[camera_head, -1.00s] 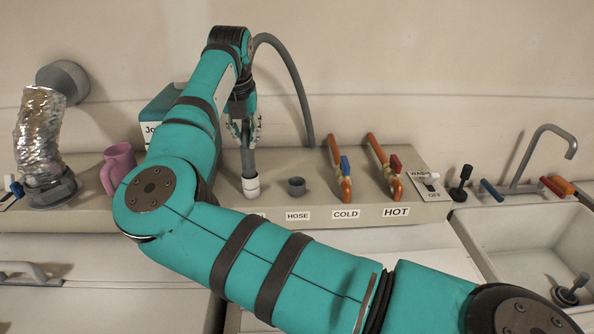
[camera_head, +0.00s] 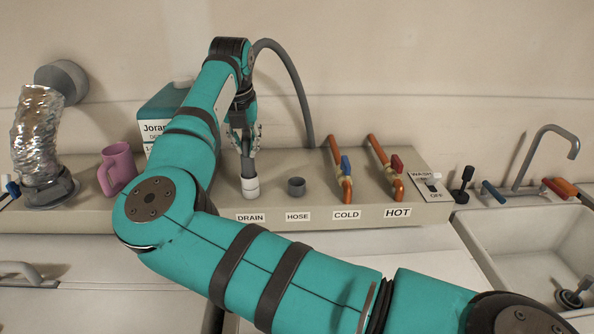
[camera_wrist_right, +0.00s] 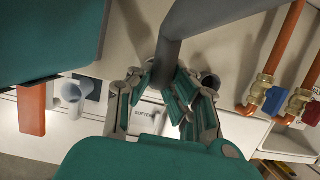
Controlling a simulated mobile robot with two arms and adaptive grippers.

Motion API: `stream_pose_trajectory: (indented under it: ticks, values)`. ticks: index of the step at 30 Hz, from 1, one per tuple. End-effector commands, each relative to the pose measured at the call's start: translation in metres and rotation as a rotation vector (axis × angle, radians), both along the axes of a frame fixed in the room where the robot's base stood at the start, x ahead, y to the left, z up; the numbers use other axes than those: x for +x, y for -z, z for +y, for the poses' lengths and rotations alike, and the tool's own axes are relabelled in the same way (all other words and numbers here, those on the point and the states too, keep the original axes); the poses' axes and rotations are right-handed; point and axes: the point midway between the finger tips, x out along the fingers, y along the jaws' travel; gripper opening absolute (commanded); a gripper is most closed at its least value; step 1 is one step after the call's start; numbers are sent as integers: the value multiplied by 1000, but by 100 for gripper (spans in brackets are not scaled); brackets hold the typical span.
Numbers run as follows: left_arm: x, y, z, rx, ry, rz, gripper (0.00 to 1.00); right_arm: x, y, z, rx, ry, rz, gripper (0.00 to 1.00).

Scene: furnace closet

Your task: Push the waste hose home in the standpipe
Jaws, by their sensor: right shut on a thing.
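The grey waste hose (camera_head: 249,167) comes down out of my right gripper (camera_head: 248,146) into the mouth of the white standpipe (camera_head: 250,187), above the DRAIN label. How deep its end sits inside is hidden. The fingers are shut on the hose a short way above the pipe's rim. The hose's upper part (camera_head: 295,82) arches behind my wrist and drops behind the ledge. In the right wrist view the hose (camera_wrist_right: 177,45) runs down between the fingers (camera_wrist_right: 162,98). My left gripper is not in view.
A short grey HOSE stub (camera_head: 296,186) stands just right of the standpipe. Copper pipes with blue (camera_head: 346,166) and red (camera_head: 397,163) valve handles lie farther right. A teal jug (camera_head: 166,100) and pink mug (camera_head: 117,167) are left. A sink (camera_head: 525,250) is at right.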

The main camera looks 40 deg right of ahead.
Motion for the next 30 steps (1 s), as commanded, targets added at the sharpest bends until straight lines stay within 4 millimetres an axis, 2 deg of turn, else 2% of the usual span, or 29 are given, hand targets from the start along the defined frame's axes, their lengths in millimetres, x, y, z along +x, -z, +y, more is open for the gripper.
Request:
stream_pose_trajectory:
  ticks: [3, 4, 10, 19, 30]
  values:
    - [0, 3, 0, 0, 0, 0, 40, 0, 3, 0, 0, 0, 0, 0]
    - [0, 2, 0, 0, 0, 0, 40, 0, 2, 0, -1, 0, -1, 16]
    - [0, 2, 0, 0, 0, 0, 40, 0, 3, 0, 1, 0, 1, 41]
    - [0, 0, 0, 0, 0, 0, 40, 0, 0, 0, 0, 0, 0, 41]
    - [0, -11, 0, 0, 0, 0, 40, -7, -28, 6, 0, 0, -1, 41]
